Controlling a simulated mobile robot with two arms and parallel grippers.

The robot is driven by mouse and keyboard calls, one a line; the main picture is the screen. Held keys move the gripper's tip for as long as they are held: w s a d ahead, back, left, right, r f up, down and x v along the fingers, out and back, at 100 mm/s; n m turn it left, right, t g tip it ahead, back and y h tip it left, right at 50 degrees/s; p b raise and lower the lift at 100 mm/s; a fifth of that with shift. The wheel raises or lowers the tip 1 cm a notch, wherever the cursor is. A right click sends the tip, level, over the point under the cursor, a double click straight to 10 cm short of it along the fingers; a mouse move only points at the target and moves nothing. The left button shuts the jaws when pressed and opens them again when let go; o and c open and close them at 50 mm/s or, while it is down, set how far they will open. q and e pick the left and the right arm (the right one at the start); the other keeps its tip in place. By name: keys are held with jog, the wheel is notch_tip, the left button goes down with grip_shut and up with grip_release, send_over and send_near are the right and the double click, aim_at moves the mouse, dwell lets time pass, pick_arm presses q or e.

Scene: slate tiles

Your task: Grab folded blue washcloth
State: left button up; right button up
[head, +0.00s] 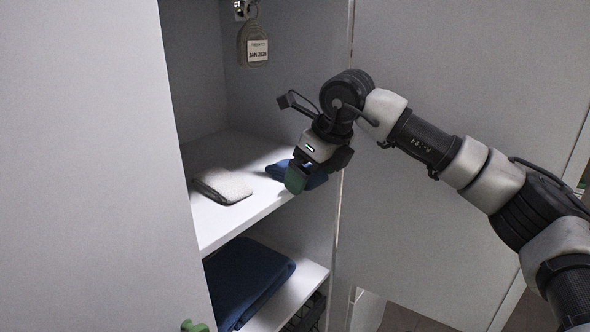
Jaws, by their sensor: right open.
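A blue cloth (279,170) lies on the upper white shelf (215,231) of the open cabinet, near its right side. My right gripper (296,180) is over this cloth and hides much of it. The gripper is open; its green-tipped end points down, and I cannot tell whether it touches the cloth. A larger folded blue cloth (243,275) lies on the lower shelf (292,299).
A folded grey-white cloth (222,186) lies left of the blue one on the upper shelf. A key tag (254,45) hangs above. Cabinet doors (95,160) stand left and right (450,80) of the opening. A dark basket (305,314) sits below.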

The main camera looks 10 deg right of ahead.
jog(key=shift+s, duration=0.1)
jog(key=shift+c, duration=0.3)
jog(key=c, duration=1)
jog(key=shift+o, duration=0.2)
jog(key=shift+r, duration=0.1)
